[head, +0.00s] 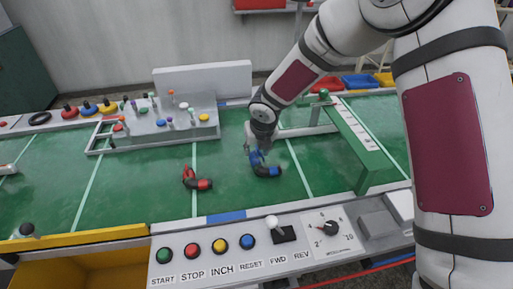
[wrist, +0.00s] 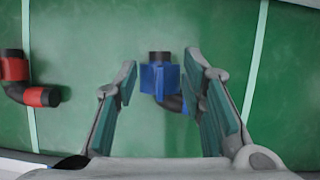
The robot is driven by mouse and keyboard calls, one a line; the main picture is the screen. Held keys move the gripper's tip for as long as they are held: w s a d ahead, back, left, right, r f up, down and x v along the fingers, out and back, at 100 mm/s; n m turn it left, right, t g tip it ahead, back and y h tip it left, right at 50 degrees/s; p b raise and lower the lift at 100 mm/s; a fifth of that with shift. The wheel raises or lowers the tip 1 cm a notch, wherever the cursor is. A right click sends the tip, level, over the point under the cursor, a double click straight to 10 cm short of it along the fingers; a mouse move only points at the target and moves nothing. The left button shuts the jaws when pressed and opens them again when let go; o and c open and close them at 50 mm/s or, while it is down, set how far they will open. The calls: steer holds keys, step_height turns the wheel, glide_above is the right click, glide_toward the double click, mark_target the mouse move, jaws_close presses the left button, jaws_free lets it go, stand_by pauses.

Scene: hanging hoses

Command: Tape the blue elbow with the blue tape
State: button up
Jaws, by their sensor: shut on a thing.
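The blue elbow (head: 266,169), a bent black hose piece with blue bands, lies on the green table top below my gripper (head: 260,148). In the wrist view the blue elbow (wrist: 160,79) shows between the two fingers of my gripper (wrist: 166,82), its black end pointing up the picture. The fingers stand on either side of it, shut on it, though contact with the left finger is not clear to see. The right finger hides part of its second blue band. I cannot make out for sure which thing is the blue tape; a blue round piece (head: 88,108) stands at the back left.
A red elbow (head: 196,181) lies to the left of the blue one. A grey rack (head: 160,130) with several coloured pegs stands behind. A green raised beam (head: 355,135) stands to the right. A control panel (head: 255,250) runs along the front. The green surface at the left is mostly clear.

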steer(key=shift+f+b, duration=1.7)
steer(key=shift+f, duration=0.25)
stand_by(0.9)
steer(key=o, duration=1.2)
steer(key=shift+r, duration=0.15)
